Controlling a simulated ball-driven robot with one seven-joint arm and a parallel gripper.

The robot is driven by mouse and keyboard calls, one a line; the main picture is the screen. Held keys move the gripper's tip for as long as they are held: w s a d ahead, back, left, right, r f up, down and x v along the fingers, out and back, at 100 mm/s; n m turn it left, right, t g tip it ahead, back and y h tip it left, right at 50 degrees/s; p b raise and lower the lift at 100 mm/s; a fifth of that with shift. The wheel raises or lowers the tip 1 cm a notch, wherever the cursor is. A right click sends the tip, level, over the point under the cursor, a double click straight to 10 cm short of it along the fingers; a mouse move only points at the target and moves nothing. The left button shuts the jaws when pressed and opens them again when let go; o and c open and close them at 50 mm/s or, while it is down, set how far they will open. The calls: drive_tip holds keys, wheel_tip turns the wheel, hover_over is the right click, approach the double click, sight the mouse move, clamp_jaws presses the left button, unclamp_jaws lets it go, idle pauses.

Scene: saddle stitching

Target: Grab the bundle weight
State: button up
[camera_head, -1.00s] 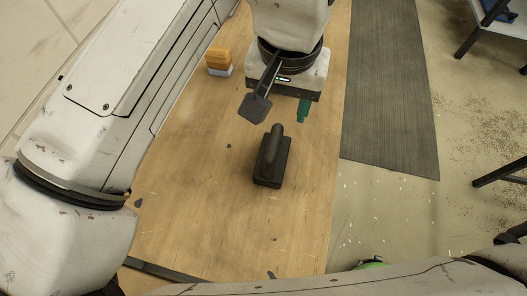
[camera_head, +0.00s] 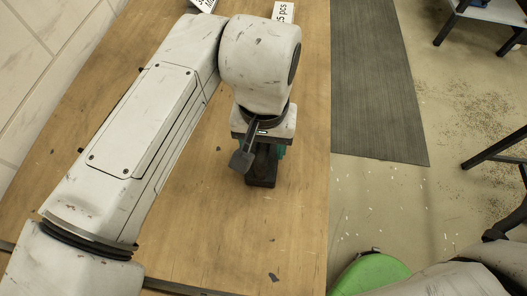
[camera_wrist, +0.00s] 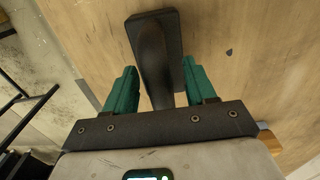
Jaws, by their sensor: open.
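The bundle weight (camera_head: 262,172) is a dark block with a raised rounded handle, lying on the wooden table. In the head view my gripper (camera_head: 264,150) is above it and hides most of it. In the wrist view the weight (camera_wrist: 171,22) shows at the top centre, its handle reaching down between the two green fingers of my gripper (camera_wrist: 160,82). The fingers are open, one on each side of the handle, with a visible gap on both sides.
The wooden table (camera_head: 215,220) is mostly clear around the weight. Printed cards (camera_head: 283,12) stand at its far edge. A grey mat (camera_head: 378,80) lies on the floor to the right. A green round seat (camera_head: 372,274) is at the lower right. An orange thing (camera_wrist: 270,140) shows beside my gripper.

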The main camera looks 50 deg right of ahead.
drive_tip(key=shift+f, duration=0.5)
clamp_jaws()
drive_tip(key=shift+r, duration=0.1)
idle(1.0)
